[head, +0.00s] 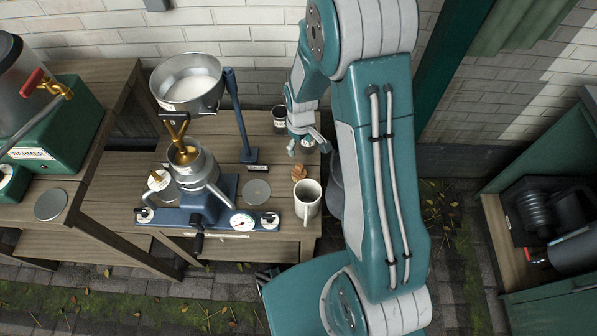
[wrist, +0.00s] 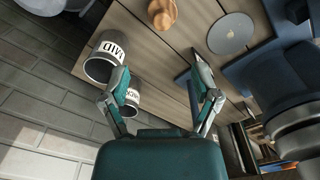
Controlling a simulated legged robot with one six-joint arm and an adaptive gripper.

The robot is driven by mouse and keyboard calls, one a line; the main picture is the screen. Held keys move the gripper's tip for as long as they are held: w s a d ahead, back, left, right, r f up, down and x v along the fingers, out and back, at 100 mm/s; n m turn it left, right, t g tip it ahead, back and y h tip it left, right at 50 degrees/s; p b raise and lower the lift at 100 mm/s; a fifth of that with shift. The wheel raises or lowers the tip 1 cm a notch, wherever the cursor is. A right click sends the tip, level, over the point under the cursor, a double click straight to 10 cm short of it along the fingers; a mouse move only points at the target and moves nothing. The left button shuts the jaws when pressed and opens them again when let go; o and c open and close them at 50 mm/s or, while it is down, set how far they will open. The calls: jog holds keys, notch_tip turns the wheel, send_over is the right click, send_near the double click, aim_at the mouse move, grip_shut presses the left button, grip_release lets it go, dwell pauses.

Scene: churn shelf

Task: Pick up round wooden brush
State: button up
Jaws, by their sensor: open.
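A small round wooden piece, which looks like the wooden brush (head: 299,172), sits on the wooden table behind the white mug. In the wrist view the brush (wrist: 162,14) shows at the top edge, partly cut off, with a rounded knob. My gripper (head: 308,148) is over the table's right part, a little behind the brush. Its two fingers are spread apart in the wrist view (wrist: 160,68), with nothing between them but bare tabletop beyond. The brush lies past the fingertips, apart from them.
A labelled metal cup (wrist: 100,68) and a second labelled container (wrist: 131,97) stand by the left finger. A white mug (head: 307,199) stands in front of the brush. A grey disc (head: 256,190), a blue post (head: 238,115) and the blue-based machine (head: 205,190) are to the left.

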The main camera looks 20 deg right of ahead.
aim_at(299, 166)
notch_tip(299, 166, down, 7)
jog(key=shift+f, duration=0.2)
jog(key=shift+a+f, duration=0.15)
jog(key=shift+f, duration=2.9)
grip_shut()
